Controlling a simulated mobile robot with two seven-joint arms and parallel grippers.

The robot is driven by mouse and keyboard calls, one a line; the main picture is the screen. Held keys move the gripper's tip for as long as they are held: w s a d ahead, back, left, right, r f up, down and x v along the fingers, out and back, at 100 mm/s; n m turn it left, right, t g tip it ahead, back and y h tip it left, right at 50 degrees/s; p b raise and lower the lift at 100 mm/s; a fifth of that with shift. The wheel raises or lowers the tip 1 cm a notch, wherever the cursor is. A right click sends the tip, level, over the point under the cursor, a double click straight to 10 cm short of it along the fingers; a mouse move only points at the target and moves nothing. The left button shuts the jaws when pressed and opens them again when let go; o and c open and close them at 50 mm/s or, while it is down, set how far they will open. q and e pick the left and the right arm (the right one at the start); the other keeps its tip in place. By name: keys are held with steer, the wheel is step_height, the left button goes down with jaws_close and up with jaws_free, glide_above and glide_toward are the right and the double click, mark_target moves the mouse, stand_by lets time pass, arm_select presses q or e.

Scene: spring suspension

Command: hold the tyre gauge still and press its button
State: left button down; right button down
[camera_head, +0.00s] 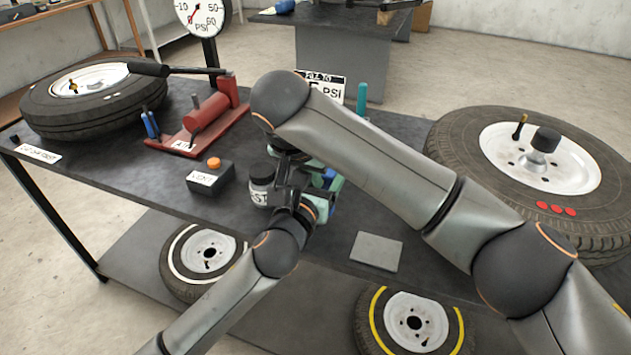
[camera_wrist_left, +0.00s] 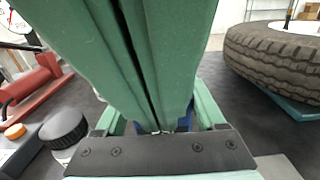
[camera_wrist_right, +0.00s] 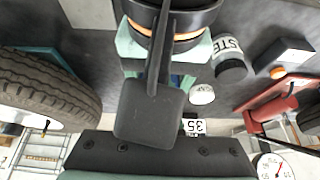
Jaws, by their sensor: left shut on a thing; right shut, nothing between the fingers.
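My left gripper (camera_head: 332,184) is at the middle of the bench in the head view, with green parts showing. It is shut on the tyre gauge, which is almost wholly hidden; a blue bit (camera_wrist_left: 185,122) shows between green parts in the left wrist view. Blue also shows by the gripper in the head view. My right gripper (camera_head: 289,186) comes down from above, close beside the left one; it is shut and empty. In the right wrist view a dark flat piece stands before the left wrist's orange ring. The gauge's button cannot be made out, nor whether anything touches it.
A black-capped jar (camera_head: 261,184) and a black box with an orange button (camera_head: 207,180) stand left of the grippers. A red press-like tool (camera_head: 205,112) and a tyre (camera_head: 75,105) are farther left. A large tyre (camera_head: 470,150) lies right. A grey plate (camera_head: 377,251) lies in front.

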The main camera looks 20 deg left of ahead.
arm_select(q)
steer(key=shift+w+a+r, duration=0.2)
steer(key=shift+w, duration=0.05)
arm_select(e)
steer(key=s, duration=0.3)
steer(key=shift+s+a+f, duration=0.15)
steer(key=shift+s+f, duration=0.15)
arm_select(q)
steer(key=shift+f, duration=0.15)
arm_select(e)
step_height(320, 180, up, 8)
steer(key=s, duration=0.1)
steer(key=shift+s+d+r, duration=0.15)
steer(key=shift+s+d, duration=0.25)
arm_select(q)
steer(key=shift+d, duration=0.1)
jaws_free()
steer(key=shift+s, duration=0.1)
steer(key=shift+d, duration=0.1)
